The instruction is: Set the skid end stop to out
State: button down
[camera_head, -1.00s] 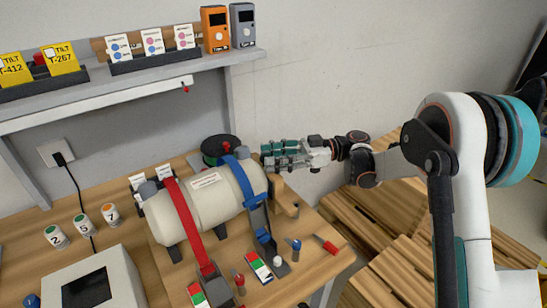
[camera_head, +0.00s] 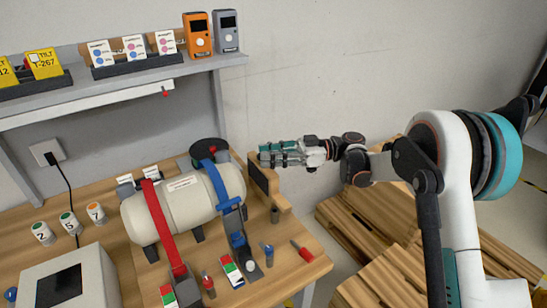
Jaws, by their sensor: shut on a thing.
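The skid end stop (camera_head: 271,190) is a wooden block with a dark face plate, at the right end of the bench. It stands off the right end of a cream tank (camera_head: 170,212), with a narrow gap between them. My gripper (camera_head: 266,154) reaches in from the right at the top of the end stop and is shut on it. The fingertips partly hide the stop's upper edge. A blue strap (camera_head: 224,188) and a red strap (camera_head: 158,220) cross the tank.
Red-green indicator blocks (camera_head: 231,271) stand before the tank. A dark reel (camera_head: 208,152) is behind it. Wooden pallets (camera_head: 385,225) lie on the floor at right.

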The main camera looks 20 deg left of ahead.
jog(key=shift+s+a, duration=0.1)
jog(key=shift+a, duration=0.05)
jog(key=c, duration=1.4)
grip_release()
jog(key=v, duration=1.2)
